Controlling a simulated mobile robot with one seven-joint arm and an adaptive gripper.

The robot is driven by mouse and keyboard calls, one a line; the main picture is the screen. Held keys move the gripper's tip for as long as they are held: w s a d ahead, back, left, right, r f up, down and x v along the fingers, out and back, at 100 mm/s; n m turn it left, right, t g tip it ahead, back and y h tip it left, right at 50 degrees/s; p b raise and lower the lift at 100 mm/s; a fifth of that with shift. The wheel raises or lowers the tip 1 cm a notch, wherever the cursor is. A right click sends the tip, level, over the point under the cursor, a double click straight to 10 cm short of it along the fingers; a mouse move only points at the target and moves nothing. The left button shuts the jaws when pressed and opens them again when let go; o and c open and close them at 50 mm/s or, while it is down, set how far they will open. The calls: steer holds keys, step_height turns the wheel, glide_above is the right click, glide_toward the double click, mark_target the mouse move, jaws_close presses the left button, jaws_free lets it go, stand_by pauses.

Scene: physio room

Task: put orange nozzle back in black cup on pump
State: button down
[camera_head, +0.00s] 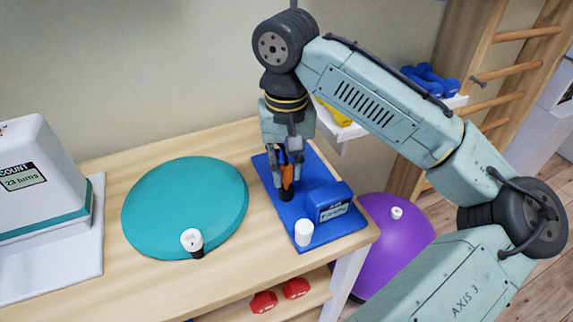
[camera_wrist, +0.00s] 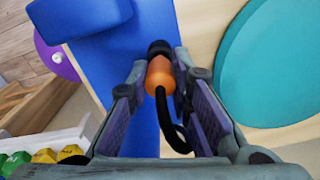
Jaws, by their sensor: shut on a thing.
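The orange nozzle (camera_head: 287,175) is between the fingers of my gripper (camera_head: 286,158), which is shut on it. The nozzle points down, roughly upright. In the wrist view the nozzle (camera_wrist: 159,76) shows between the fingertips (camera_wrist: 160,68), with a black hose curving back from it. The black cup (camera_head: 286,195) is directly below the nozzle, on the blue base of the pump (camera_head: 332,203). It shows as a dark round shape (camera_wrist: 159,47) at the nozzle's far end. The nozzle's lower end meets the cup; I cannot tell how deep it sits.
A white cylinder (camera_head: 303,233) stands on the blue base's front part. A teal balance disc (camera_head: 185,207) with a black-and-white valve piece lies to the left. A white device (camera_head: 38,185) stands farther left. A purple ball (camera_head: 385,250) is beyond the table's right end.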

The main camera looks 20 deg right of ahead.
steer(key=shift+f, duration=0.9)
stand_by(0.5)
steer(key=c, duration=1.4)
jaws_free()
steer(key=shift+o, duration=0.4)
steer(key=shift+r, duration=0.15)
steer(key=shift+r+p, duration=3.4)
steer(key=shift+r, duration=0.05)
steer(key=shift+s+f, duration=0.1)
steer(key=shift+f, duration=0.05)
